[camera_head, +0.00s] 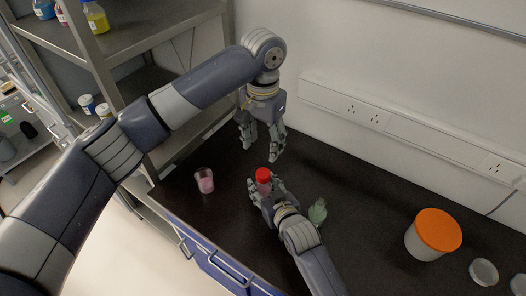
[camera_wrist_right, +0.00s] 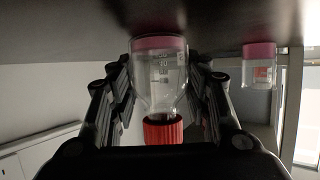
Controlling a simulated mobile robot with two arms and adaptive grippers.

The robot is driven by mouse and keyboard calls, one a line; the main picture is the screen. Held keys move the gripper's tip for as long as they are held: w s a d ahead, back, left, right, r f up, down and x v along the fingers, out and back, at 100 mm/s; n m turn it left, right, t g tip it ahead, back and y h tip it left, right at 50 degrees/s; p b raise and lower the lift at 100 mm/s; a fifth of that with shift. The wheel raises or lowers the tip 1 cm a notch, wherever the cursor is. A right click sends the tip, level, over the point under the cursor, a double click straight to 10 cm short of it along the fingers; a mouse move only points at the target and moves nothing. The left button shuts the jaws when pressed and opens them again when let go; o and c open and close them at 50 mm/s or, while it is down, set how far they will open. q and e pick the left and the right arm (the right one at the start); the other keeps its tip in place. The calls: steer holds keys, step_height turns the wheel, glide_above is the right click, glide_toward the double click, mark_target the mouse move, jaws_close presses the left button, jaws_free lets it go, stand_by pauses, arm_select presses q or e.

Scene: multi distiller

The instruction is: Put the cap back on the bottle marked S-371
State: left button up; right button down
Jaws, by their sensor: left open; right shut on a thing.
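A clear bottle (camera_wrist_right: 160,75) with a little pink liquid stands on the dark bench; the right wrist view shows it upside down. A red cap (camera_head: 263,175) sits on the bottle's mouth, and it also shows in the right wrist view (camera_wrist_right: 163,131). I cannot tell how tightly it is seated. My right gripper (camera_head: 264,187) is shut on the bottle, with fingers on both sides of it. My left gripper (camera_head: 262,151) is open and empty, pointing down above and behind the cap, apart from it. The marking S-371 is not readable.
A beaker (camera_head: 205,182) of pink liquid stands left of the bottle. A greenish flask (camera_head: 318,211) stands close to the right of my right gripper. A white tub with an orange lid (camera_head: 437,229) and a glass dish (camera_head: 484,271) are further right. Shelves (camera_head: 140,35) rise at the left.

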steer(key=c, duration=0.8)
jaws_free()
steer(key=shift+o, duration=0.2)
steer(key=shift+s, duration=0.1)
steer(key=v, duration=1.1)
steer(key=shift+s+d+r, duration=0.1)
steer(key=shift+s+r, duration=0.15)
steer(key=shift+s, duration=0.1)
